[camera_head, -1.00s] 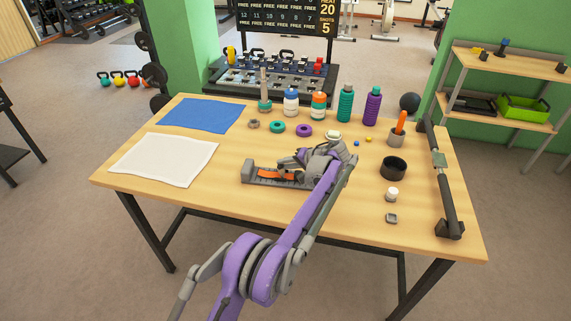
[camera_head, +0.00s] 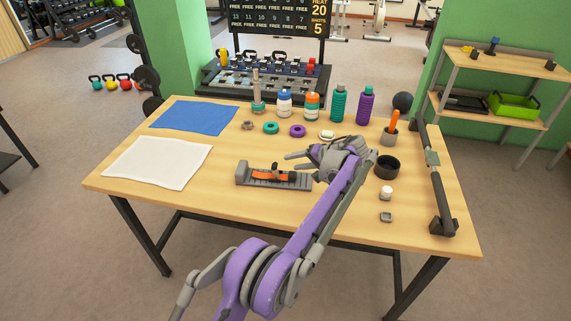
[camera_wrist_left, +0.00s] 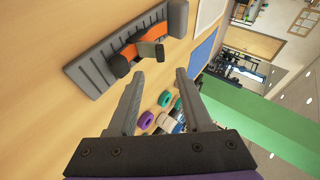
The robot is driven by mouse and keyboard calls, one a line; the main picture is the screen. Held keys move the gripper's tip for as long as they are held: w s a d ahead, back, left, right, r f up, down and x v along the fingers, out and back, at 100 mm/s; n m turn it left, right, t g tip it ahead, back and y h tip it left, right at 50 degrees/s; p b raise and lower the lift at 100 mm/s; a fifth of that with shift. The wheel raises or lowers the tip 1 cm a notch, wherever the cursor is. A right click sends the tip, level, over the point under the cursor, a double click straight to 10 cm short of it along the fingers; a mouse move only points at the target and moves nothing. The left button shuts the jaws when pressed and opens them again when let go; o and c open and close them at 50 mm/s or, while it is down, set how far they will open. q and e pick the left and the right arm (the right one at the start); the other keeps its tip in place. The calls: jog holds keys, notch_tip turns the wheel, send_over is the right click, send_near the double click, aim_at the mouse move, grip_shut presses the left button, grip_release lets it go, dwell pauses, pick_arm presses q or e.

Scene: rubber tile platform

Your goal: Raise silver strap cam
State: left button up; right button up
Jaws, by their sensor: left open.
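A grey ridged strap base (camera_head: 244,178) lies on the table with an orange strap (camera_head: 262,176) along it. The small strap cam (camera_head: 278,170) sits on the strap and seems to stand up from it. In the left wrist view, the cam (camera_wrist_left: 150,50) looks grey-brown, between dark round ends. My left gripper (camera_head: 292,161) is open and empty, just behind and to the right of the cam, apart from it. In the left wrist view, its fingers (camera_wrist_left: 161,74) are spread, with the cam just beyond the left fingertip. My right gripper is not in view.
Rings (camera_head: 270,128) and bottles (camera_head: 338,103) stand along the back. White (camera_head: 155,162) and blue cloths (camera_head: 195,117) lie left. The front table is clear.

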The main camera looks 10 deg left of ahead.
pick_arm(q)
jog(key=shift+v, duration=1.45)
jog(key=s+a+r+g+h+p, duration=0.1)
jog(key=s+a+r+h, duration=0.3)
jog(key=s, duration=0.5)
jog(key=s+a+r+h, duration=0.1)
jog(key=s+a, duration=0.5)
jog(key=s, duration=0.3)
jog(key=s+f+t+h, duration=0.1)
jog(key=s+f, duration=0.3)
jog(key=s, duration=0.8)
jog(key=s+f+n+h+p, duration=0.1)
jog(key=s+f+h, duration=0.2)
jog(key=s, duration=0.9)
jog(key=shift+s+f+n+t+h+p, duration=0.2)
jog(key=shift+f+n+t+h+p, duration=0.15)
jog(key=shift+f, duration=0.6)
